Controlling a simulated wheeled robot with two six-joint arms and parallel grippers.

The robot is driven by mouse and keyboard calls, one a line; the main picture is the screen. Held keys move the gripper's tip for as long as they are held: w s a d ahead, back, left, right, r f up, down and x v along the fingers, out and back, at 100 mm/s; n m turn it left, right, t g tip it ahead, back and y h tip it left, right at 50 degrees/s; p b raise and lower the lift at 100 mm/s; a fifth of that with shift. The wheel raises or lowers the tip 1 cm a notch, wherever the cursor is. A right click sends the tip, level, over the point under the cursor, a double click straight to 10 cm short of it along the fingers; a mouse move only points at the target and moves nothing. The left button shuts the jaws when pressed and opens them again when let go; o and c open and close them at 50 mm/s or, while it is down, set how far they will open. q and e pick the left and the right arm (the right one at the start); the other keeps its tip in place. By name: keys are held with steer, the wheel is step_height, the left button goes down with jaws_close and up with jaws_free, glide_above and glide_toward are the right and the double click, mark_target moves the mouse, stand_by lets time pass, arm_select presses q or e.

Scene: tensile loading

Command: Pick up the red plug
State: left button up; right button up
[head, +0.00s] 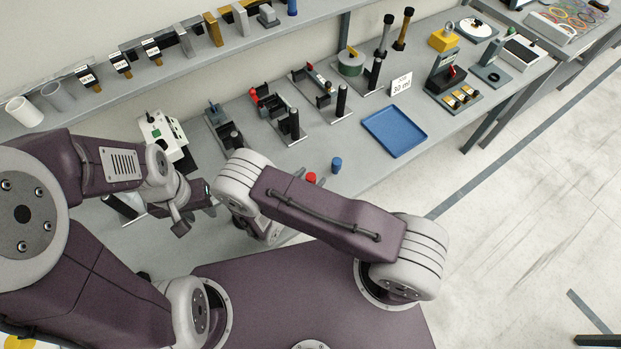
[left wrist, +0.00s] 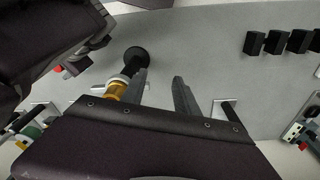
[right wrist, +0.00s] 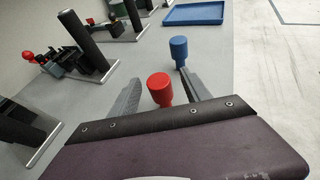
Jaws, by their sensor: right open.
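The red plug (right wrist: 160,88) stands upright on the bench, between the two spread fingers of my right gripper (right wrist: 160,76) in the right wrist view. The fingers are apart with visible gaps either side of it. In the head view only the top of the red plug (head: 311,178) shows above my right arm, which hides most of that gripper. My left gripper (left wrist: 159,76) has its fingers apart with nothing between them. It is over the left part of the bench, away from the red plug.
A blue plug (right wrist: 178,50) stands just beyond the red one, close to my right gripper's right fingertip. A blue tray (head: 394,131) lies further right. Fixtures with black posts (head: 294,124) line the bench behind. A gold and black part (left wrist: 118,88) is beside my left gripper's finger.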

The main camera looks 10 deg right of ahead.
steer(key=x, duration=0.4)
steer(key=shift+p, duration=0.3)
steer(key=shift+s+a, duration=0.15)
steer(key=shift+a, duration=0.05)
steer(key=c, duration=0.9)
jaws_close()
arm_select(q)
steer(key=shift+w+d+r, duration=0.1)
steer(key=shift+r, duration=0.55)
